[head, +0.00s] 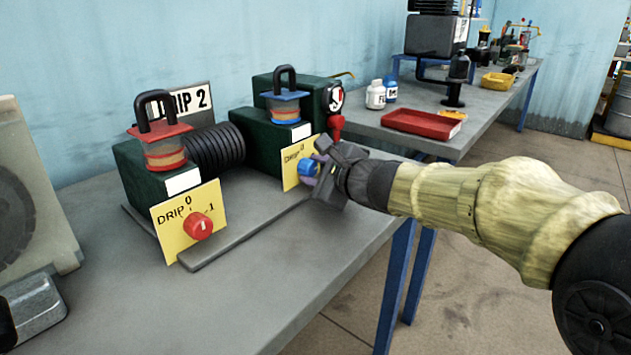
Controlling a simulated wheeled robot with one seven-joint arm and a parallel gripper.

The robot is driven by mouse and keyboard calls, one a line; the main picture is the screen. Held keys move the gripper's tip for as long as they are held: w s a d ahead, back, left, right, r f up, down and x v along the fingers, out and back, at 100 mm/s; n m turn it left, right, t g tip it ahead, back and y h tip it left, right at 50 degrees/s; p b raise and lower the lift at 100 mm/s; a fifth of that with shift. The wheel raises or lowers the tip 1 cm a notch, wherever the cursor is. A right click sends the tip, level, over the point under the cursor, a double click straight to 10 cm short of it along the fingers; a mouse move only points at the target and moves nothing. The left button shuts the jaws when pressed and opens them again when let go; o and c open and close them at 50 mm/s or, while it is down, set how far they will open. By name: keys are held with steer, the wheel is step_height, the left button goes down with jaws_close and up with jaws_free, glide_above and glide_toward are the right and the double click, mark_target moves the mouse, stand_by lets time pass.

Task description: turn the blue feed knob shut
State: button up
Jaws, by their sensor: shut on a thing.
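The blue feed knob (308,168) sits on the front of a yellow drip plate (290,172) on the right-hand green unit (258,136). My gripper (318,174) reaches in from the right and is shut on the blue knob. Its jaws cover part of the knob and the right part of the plate, so the knob's pointer and most of the scale are hidden. Above the plate stands an oiler with a blue lid and base (283,104).
A red knob (198,226) is on the left yellow plate (178,232), under a red-topped oiler (162,142). A red part (336,124) with a gauge stands just behind my gripper. A second bench (385,130) holds a red tray (422,124) and bottles.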

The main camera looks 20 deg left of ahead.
stand_by(0.4)
steer(key=o, duration=1)
steer(key=shift+c, duration=0.2)
steer(key=shift+o, duration=0.2)
steer(key=shift+f, duration=0.2)
steer(key=p, duration=0.2)
steer(key=shift+r+m+p, duration=0.25)
steer(key=shift+m+p, duration=0.05)
steer(key=shift+p, duration=0.1)
steer(key=m+g+p, duration=0.2)
steer(key=p, duration=1)
steer(key=shift+r+m, duration=0.2)
steer(key=shift+m, duration=0.2)
steer(key=m+g+p, duration=0.2)
steer(key=p, duration=1)
steer(key=shift+w+d+m+y, duration=0.1)
steer(key=shift+w+m+y, duration=0.05)
steer(key=shift+m+y, duration=0.25)
steer(key=m+g+p, duration=0.1)
steer(key=p, duration=0.5)
steer(key=shift+m+y, duration=0.3)
steer(key=p, duration=0.2)
steer(key=shift+m+g+p, duration=0.3)
steer(key=shift+m+p, duration=0.1)
